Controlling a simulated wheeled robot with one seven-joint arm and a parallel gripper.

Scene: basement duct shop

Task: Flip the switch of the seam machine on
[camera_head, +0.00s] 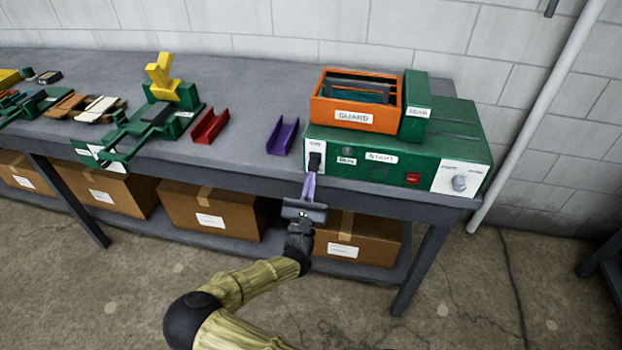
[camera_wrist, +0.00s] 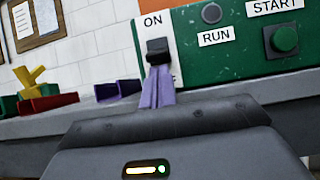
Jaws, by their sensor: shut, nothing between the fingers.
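The seam machine (camera_head: 450,150) is a green box with an orange guard on top, at the right end of the bench. Its black switch (camera_head: 315,161) is on a white plate at the left of the front panel. In the wrist view the switch (camera_wrist: 157,50) sits just below the word ON; the lower label is mostly hidden by my fingers. My gripper (camera_head: 309,178) is shut and empty, with its purple fingertips (camera_wrist: 158,72) right at the underside of the switch. Whether they touch it I cannot tell.
On the front panel are a RUN lamp (camera_wrist: 211,13), a green START button (camera_wrist: 285,39), a red button (camera_head: 413,179) and a knob (camera_head: 460,183). A purple channel (camera_head: 283,137), a red channel (camera_head: 210,126) and a green-yellow tool (camera_head: 163,85) stand to the left. Boxes (camera_head: 210,208) sit below.

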